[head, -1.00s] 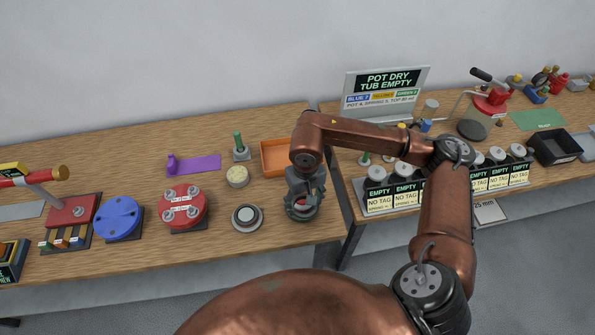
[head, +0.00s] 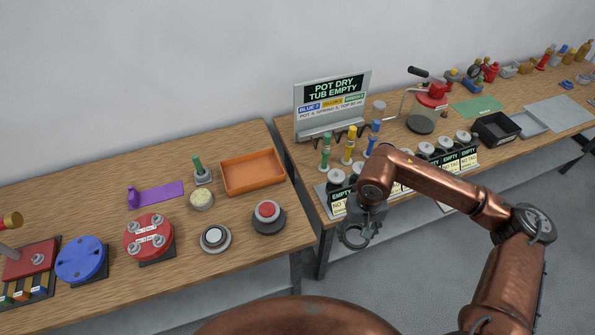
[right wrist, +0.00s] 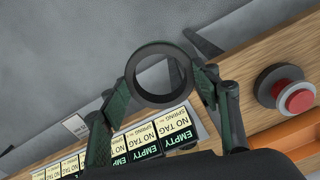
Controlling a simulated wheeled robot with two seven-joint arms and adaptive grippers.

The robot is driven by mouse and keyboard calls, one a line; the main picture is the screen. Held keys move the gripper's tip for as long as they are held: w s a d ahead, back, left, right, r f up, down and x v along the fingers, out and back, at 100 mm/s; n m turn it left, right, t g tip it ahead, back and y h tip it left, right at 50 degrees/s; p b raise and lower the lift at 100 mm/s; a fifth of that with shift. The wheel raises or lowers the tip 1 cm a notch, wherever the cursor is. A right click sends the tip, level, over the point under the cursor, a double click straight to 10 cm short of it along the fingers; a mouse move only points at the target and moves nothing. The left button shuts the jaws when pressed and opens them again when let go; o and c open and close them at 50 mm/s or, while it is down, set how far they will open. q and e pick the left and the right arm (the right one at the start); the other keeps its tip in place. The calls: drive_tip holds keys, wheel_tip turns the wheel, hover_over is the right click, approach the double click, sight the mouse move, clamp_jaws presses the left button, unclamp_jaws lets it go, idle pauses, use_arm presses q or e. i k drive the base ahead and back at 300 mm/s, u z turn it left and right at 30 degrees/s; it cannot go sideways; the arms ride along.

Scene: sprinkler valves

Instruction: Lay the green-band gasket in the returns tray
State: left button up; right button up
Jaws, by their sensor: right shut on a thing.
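My right gripper (head: 358,232) is shut on a dark ring-shaped gasket (right wrist: 131,80), held between its two fingertips with its open middle showing the grey floor. In the head view the gripper and gasket (head: 345,240) hang over the gap by the front left corner of the right bench, apart from any surface. An orange tray (head: 253,190) lies empty at the back of the left bench. A black tray (head: 477,138) and a grey tray (head: 541,124) stand on the right bench; I cannot tell which is for returns.
A red button (head: 267,209) on a dark base and a round silver-rimmed part (head: 215,238) stand in front of the orange tray. A rack of tagged pots (head: 337,204) lines the right bench's front edge. Coloured posts (head: 348,145) and a sign (head: 333,88) stand behind it.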

sight(253, 174)
drive_tip(key=z, duration=0.3)
drive_tip(key=i, duration=0.8)
drive_tip(key=u, duration=2.15)
